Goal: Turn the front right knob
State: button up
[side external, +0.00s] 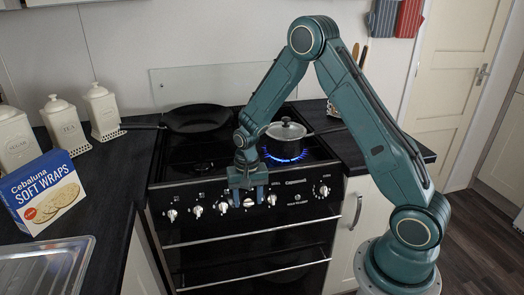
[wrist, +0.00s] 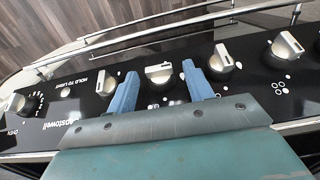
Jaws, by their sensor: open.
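The cooker's front panel (side external: 300,192) carries a row of white-handled knobs. My gripper (side external: 249,200) is open at the panel. In the wrist view, its two blue fingers (wrist: 160,68) stand on either side of one knob (wrist: 158,72), with visible gaps. That knob's white bar lies nearly level in this view, while the neighbouring bars are more upright. One neighbour (wrist: 103,83) sits just left of the left finger, and another (wrist: 222,60) is beside the right finger. In the side view the fingers partly hide the straddled knob. I cannot tell which burner each knob serves.
A black frying pan (side external: 197,118) sits at the back left. An oven rail (side external: 250,232) runs below the knobs. A wraps box (side external: 43,192) and canisters (side external: 62,121) stand on the left counter.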

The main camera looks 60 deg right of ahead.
jog(key=shift+f, duration=0.4)
jog(key=c, duration=1)
jog(key=shift+o, duration=0.2)
jog(key=shift+w+a+g+h, duration=0.1)
jog(key=shift+g+h, duration=0.2)
jog(key=shift+w+a+f+n+g+h, duration=0.1)
jog(key=shift+n+g+h, duration=0.35)
jog(key=shift+h, duration=0.1)
jog(key=shift+w+a+n+g+h, duration=0.1)
jog(key=shift+n+g+h, duration=0.35)
jog(key=shift+h, duration=0.1)
jog(key=shift+a+f+n+g+h, duration=0.15)
jog(key=shift+n+g+h, duration=0.85)
jog(key=shift+h, duration=0.8)
